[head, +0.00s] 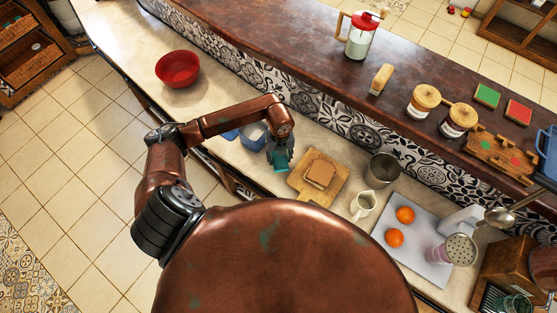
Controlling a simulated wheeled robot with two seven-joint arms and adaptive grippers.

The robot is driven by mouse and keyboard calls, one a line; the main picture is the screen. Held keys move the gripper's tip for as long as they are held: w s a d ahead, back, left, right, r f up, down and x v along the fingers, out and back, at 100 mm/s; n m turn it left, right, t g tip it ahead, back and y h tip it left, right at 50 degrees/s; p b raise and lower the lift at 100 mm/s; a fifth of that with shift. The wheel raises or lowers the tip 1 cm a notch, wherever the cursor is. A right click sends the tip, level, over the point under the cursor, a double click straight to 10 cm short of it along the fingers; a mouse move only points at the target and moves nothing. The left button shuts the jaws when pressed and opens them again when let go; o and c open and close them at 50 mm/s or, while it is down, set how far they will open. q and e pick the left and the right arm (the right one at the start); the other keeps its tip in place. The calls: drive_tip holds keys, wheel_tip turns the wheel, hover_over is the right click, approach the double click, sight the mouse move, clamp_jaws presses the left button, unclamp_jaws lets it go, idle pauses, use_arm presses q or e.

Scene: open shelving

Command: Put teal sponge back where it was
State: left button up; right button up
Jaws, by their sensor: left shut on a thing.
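The teal sponge (278,162) is held in my left gripper (278,157), low over the pale counter. The gripper is shut on it, and its fingers hide part of the sponge. I cannot tell whether the sponge touches the counter. My right gripper is not in the head view.
A blue-grey container (252,137) stands just behind and left of the gripper. A wooden board (303,191) with bread (320,173) lies close on the right. Further right are a metal cup (382,171) and a cream jug (363,204). A red bowl (178,69) stands far left, with clear counter around it.

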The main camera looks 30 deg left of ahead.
sight(279, 158)
use_arm(q)
drive_tip(key=f, duration=0.2)
drive_tip(key=f+p, duration=0.1)
drive_tip(key=shift+w+a+f, duration=0.1)
drive_tip(key=shift+a, duration=0.15)
drive_tip(key=shift+f, duration=0.2)
drive_tip(key=shift+f, duration=0.2)
drive_tip(key=o, duration=1.1)
drive_tip(key=shift+r, duration=0.2)
wheel_tip(279, 158, up, 12)
drive_tip(key=shift+r+b, duration=0.1)
drive_tip(key=shift+b, duration=0.9)
